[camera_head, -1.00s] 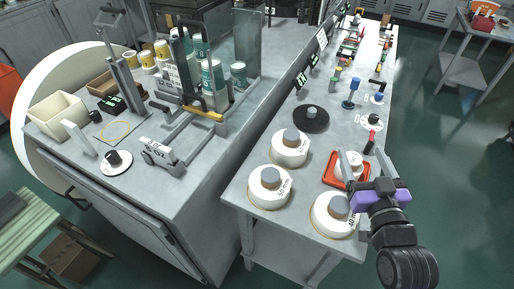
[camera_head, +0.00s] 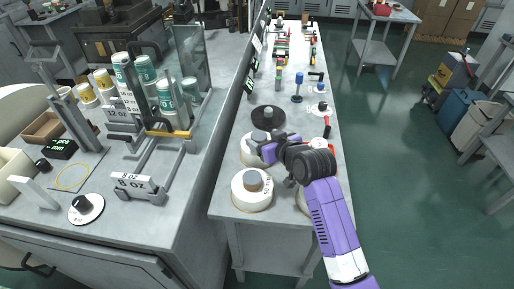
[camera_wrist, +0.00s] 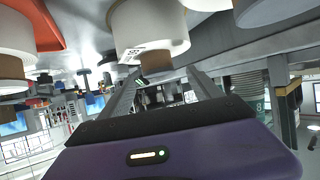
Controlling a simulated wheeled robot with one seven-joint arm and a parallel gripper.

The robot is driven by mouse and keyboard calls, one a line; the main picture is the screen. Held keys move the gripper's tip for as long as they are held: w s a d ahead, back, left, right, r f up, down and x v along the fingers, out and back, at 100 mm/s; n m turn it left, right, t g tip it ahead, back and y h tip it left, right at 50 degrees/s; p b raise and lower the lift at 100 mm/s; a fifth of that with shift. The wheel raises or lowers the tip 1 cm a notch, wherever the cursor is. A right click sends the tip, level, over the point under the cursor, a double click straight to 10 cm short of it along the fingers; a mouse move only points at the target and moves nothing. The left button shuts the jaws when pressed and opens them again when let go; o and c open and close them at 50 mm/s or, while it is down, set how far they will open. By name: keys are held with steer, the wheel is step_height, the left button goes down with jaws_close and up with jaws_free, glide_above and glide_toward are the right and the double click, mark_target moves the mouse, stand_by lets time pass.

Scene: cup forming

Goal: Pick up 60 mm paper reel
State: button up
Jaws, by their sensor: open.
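The jaws are open and hold nothing. I cannot tell whether the fingers are beside the core or still short of it.
A black disc with a grey knob (camera_head: 268,117) lies just behind. A red tray (camera_wrist: 38,25) shows in the wrist view. The machine table (camera_head: 190,200) is to the left.

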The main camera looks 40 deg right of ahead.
mark_target(259, 136)
steer(key=shift+p+x, duration=0.35)
steer(key=shift+x, duration=2.05)
steer(key=shift+s+d+f, duration=0.1)
steer(key=shift+c, duration=0.2)
jaws_close()
